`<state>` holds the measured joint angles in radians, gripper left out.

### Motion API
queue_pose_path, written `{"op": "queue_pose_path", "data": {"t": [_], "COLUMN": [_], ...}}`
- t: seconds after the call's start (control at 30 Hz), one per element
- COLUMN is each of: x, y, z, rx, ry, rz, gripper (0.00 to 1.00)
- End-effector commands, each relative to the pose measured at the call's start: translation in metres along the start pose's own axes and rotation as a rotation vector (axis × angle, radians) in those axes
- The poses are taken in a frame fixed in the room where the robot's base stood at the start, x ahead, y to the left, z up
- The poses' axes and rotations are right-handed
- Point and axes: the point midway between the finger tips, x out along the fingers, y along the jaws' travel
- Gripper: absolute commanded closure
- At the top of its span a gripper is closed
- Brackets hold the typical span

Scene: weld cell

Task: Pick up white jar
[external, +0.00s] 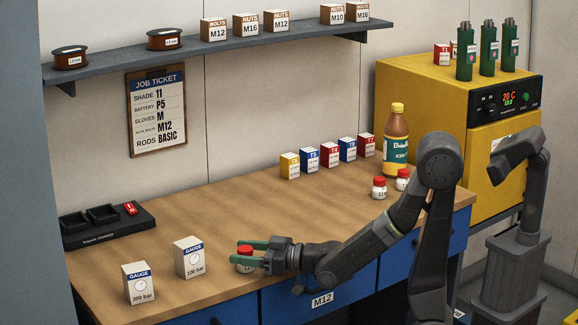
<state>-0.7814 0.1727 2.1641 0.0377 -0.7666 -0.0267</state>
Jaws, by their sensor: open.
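A small white jar with a red lid (245,251) stands near the front edge of the workbench, left of centre. My gripper (243,254) is low over the bench and reaches left, with its green fingers apart at the jar. The near finger hides part of the jar's body; I cannot tell whether either finger touches it. Two more white jars with red lids, one (379,189) and another (402,181), stand at the right of the bench, by a brown bottle.
Two gauge boxes, 100 bar (189,258) and 300 bar (139,284), stand left of my gripper. A black tray (105,227) is at the far left. Several coloured boxes (330,156) and the bottle (396,140) stand at the back right. The bench middle is clear.

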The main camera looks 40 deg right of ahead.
Motion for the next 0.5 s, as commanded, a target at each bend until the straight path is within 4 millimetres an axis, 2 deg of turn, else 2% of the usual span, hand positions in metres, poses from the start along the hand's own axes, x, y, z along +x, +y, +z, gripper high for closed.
{"op": "queue_pose_path", "data": {"t": [0.1, 0.2, 0.43, 0.47, 0.5], "x": [0.015, 0.021, 0.022, 0.022, 0.022], "y": [0.000, 0.000, 0.000, 0.000, 0.000], "z": [0.000, 0.000, 0.000, 0.000, 0.000], "rx": [0.000, 0.000, 0.000, 0.000, 0.000], "ry": [-0.001, -0.001, 0.000, 0.000, 0.000], "rz": [0.000, 0.000, -0.001, -0.001, -0.001], "gripper": [0.42, 0.42, 0.42, 0.44, 0.52]}}
